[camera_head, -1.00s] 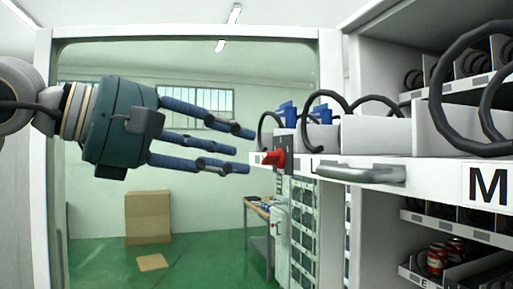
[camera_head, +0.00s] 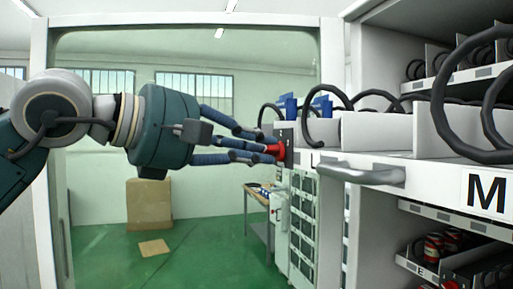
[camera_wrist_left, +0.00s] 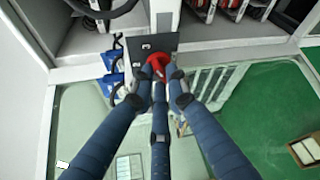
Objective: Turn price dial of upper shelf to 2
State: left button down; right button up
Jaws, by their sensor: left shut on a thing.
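The red price dial (camera_head: 276,151) sits on a dark plate (camera_head: 286,140) at the left end of the white upper shelf (camera_head: 390,168). My left gripper (camera_head: 268,147) comes in from the left, and its blue fingers are closed around the dial. In the left wrist view the dial (camera_wrist_left: 157,66) shows between the fingertips of my gripper (camera_wrist_left: 160,80), in front of the dark plate (camera_wrist_left: 148,48). The marks on the plate are too small to read surely, and the fingers partly hide the dial. My right gripper is out of view.
Blue boxes (camera_head: 288,107) and black coils stand on the shelf. Cans (camera_head: 436,245) sit on a lower shelf. Open room lies left of the shelf.

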pick_arm(q)
jog(key=shift+n, duration=0.3)
jog(key=n+g+p, duration=0.1)
jog(key=n, duration=0.1)
jog(key=n+g+p, duration=0.1)
jog(key=n+p, duration=0.1)
jog(key=n+g+p, duration=0.1)
jog(key=g, duration=0.1)
jog(key=shift+w+a+r+n+p, duration=0.1)
jog(key=shift+w+r+n+p, duration=0.05)
jog(key=shift+w+n+p, duration=0.2)
jog(key=shift+n+g+p, duration=0.7)
jog(key=shift+n+p, duration=0.1)
jog(key=shift+n, duration=0.15)
jog(key=shift+h, duration=0.3)
jog(key=c, duration=1.7)
grip_release()
jog(key=shift+a, duration=0.1)
jog(key=v, duration=1.1)
jog(key=shift+a+r, duration=0.15)
jog(key=shift+a, duration=0.2)
